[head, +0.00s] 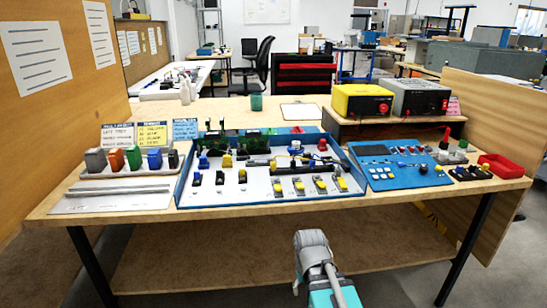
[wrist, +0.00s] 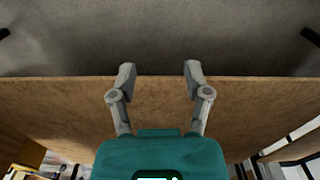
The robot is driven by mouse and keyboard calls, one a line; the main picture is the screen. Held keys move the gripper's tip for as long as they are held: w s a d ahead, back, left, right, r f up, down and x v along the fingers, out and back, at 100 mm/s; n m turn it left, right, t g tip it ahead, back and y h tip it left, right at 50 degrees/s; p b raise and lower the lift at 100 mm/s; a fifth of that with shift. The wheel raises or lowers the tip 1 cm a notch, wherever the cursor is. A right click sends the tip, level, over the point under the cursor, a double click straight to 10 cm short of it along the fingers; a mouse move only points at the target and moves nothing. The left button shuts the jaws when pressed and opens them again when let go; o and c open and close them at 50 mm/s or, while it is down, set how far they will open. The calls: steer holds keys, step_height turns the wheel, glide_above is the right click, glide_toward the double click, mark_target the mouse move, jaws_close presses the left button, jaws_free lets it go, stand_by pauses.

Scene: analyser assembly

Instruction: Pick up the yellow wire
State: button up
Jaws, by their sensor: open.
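I cannot clearly make out a yellow wire at this size. Several small yellow parts, such as a yellow block (head: 227,160), sit in the blue-edged tray (head: 183,178) on the workbench in the head view. My gripper (wrist: 160,70) is open in the wrist view, with its two grey fingers apart and nothing between them. It faces a brown wooden surface and a grey area beyond it. In the head view, part of my arm shows low in front of the bench; the fingers cannot be made out there.
A blue panel (head: 405,182) with knobs lies right of the tray, near a red bin (head: 502,166). Yellow (head: 361,103) and grey (head: 420,99) power units stand on a raised shelf behind. Coloured blocks (head: 133,157) stand at left. A wooden partition (head: 487,135) borders the right.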

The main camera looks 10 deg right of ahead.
steer(key=w+r+n+p, duration=0.1)
steer(key=w+r+p, duration=0.1)
steer(key=r+p, duration=0.7)
steer(key=w+a+r+n+p, duration=0.1)
steer(key=w+r+n+p, duration=0.1)
steer(key=r+p, duration=0.7)
steer(key=w+r+n+p, duration=0.1)
steer(key=w+r+p, duration=0.2)
steer(key=r+p, duration=0.6)
steer(key=shift+w+a+r+p, duration=0.1)
steer(key=shift+w+r+p, duration=0.1)
steer(key=shift+r, duration=0.3)
steer(key=shift+w+a+r+p, duration=0.1)
steer(key=shift+w+r, duration=0.05)
steer(key=shift+r, duration=0.3)
step_height(320, 180, up, 14)
steer(key=n+p, duration=1.3)
steer(key=p, duration=0.1)
glide_above(273, 162)
steer(key=shift+f+b, duration=0.25)
steer(key=shift+b, duration=0.05)
step_height(273, 162, down, 8)
steer(key=b, duration=0.8)
steer(key=shift+f, duration=0.15)
steer(key=shift+f+b, duration=2.6)
steer(key=shift+b, duration=0.15)
